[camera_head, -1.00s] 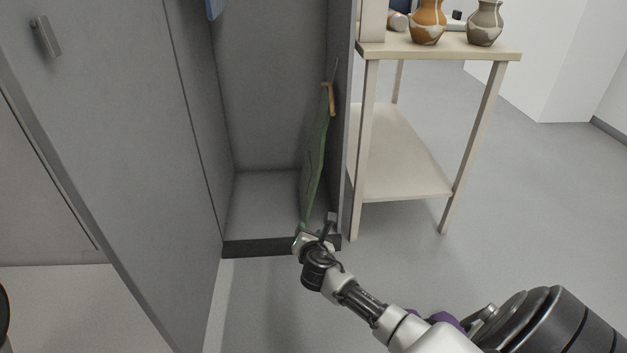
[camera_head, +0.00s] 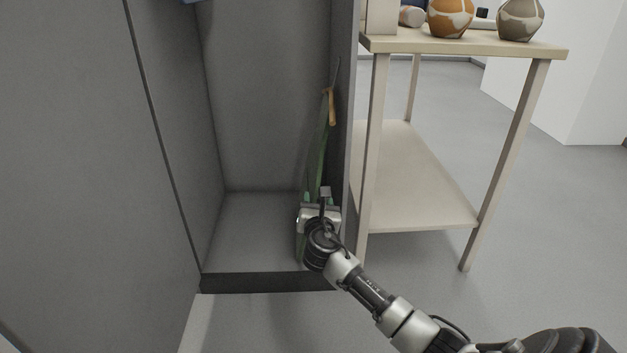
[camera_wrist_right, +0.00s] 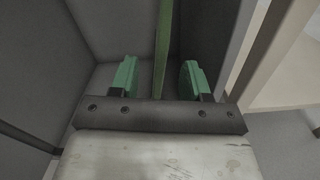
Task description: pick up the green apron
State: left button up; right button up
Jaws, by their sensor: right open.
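The green apron (camera_head: 320,150) hangs as a narrow, nearly edge-on strip at the right side of the open grey locker, with a tan piece at its top. My right gripper (camera_head: 317,197) is inside the locker at the apron's lower part and hides some of it. In the right wrist view the jaws (camera_wrist_right: 158,78) with green fingertips are open, and the apron (camera_wrist_right: 164,45) shows as an upright strip lined up between them. Neither finger appears to touch it. How deep it sits between the jaws is unclear. My left gripper is not in view.
The locker's right wall (camera_head: 348,130) stands close beside the apron, and its dark bottom edge (camera_head: 250,283) is below. A wooden shelf table (camera_head: 470,45) with vases (camera_head: 450,15) stands just right. The locker floor left of my gripper is clear.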

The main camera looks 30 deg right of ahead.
aim_at(316, 186)
jog(key=b+x, duration=0.1)
jog(key=x, duration=0.2)
jog(key=shift+f, duration=0.1)
jog(key=b+x, duration=0.4)
jog(key=b, duration=0.1)
jog(key=shift+d+f, duration=0.1)
jog(key=shift+d, duration=0.15)
jog(key=shift+w+d, duration=0.2)
jog(key=shift+w, duration=0.25)
jog(key=shift+r, duration=0.2)
jog(key=shift+r, duration=0.1)
grip_shut()
